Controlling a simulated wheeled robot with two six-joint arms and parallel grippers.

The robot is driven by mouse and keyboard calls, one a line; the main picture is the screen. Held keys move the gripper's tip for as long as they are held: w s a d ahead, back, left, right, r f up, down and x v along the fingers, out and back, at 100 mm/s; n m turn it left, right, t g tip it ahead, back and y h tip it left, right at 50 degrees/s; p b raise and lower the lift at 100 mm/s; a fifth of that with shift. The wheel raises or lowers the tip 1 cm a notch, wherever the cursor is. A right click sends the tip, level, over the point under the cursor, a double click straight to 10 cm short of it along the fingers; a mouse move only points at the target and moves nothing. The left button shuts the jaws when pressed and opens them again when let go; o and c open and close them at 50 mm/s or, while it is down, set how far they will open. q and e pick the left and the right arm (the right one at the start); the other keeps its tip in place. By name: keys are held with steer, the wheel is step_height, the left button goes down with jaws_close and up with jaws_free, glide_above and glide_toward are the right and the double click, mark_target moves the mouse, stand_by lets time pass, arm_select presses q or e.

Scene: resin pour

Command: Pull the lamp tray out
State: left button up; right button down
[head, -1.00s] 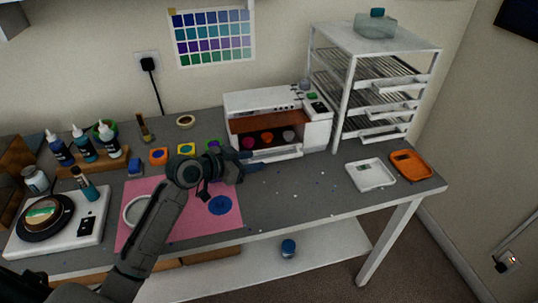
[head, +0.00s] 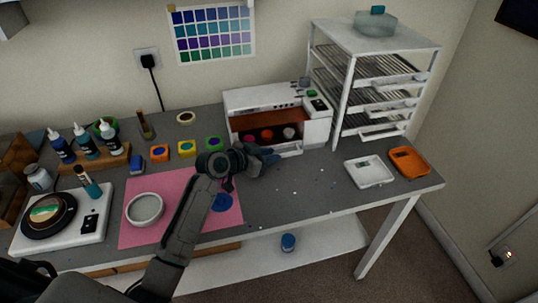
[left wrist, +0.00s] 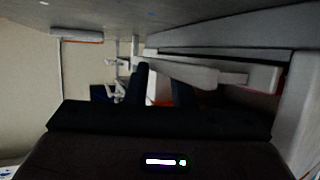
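The lamp is a white box (head: 240,104) with an orange-brown opening at the back of the bench. Several coloured round pieces sit inside on the lamp tray, whose pale front edge (head: 288,151) shows low at the opening. My left gripper (head: 271,158) is right in front of this edge, its dark fingers partly hidden by the wrist. In the left wrist view its two fingers (left wrist: 162,88) stand apart, close to a pale bar (left wrist: 205,74) that seems to be the tray's front or handle. Contact cannot be told. My right gripper is out of view.
A pink mat (head: 160,230) with a grey bowl (head: 145,209) lies under my left arm. A white tray (head: 370,171) and an orange tray (head: 409,162) lie at the right. A white rack (head: 344,100) stands behind them. The bench right of the gripper is mostly clear.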

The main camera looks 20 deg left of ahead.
arm_select(q)
jaws_close()
steer(key=shift+s+d, duration=0.15)
steer(key=s+d, duration=0.2)
steer(key=s, duration=0.1)
steer(key=s+d+p, duration=0.1)
steer(key=s+d, duration=0.1)
steer(key=s, duration=0.2)
steer(key=s+d+p, duration=0.1)
steer(key=s+d, duration=0.2)
steer(key=shift+s, duration=0.25)
steer(key=shift+s+d+f, duration=0.1)
steer(key=shift+s+d, duration=0.05)
steer(key=shift+s, duration=0.05)
steer(key=o, duration=0.7)
jaws_free()
steer(key=shift+w, duration=0.1)
steer(key=shift+o, duration=0.2)
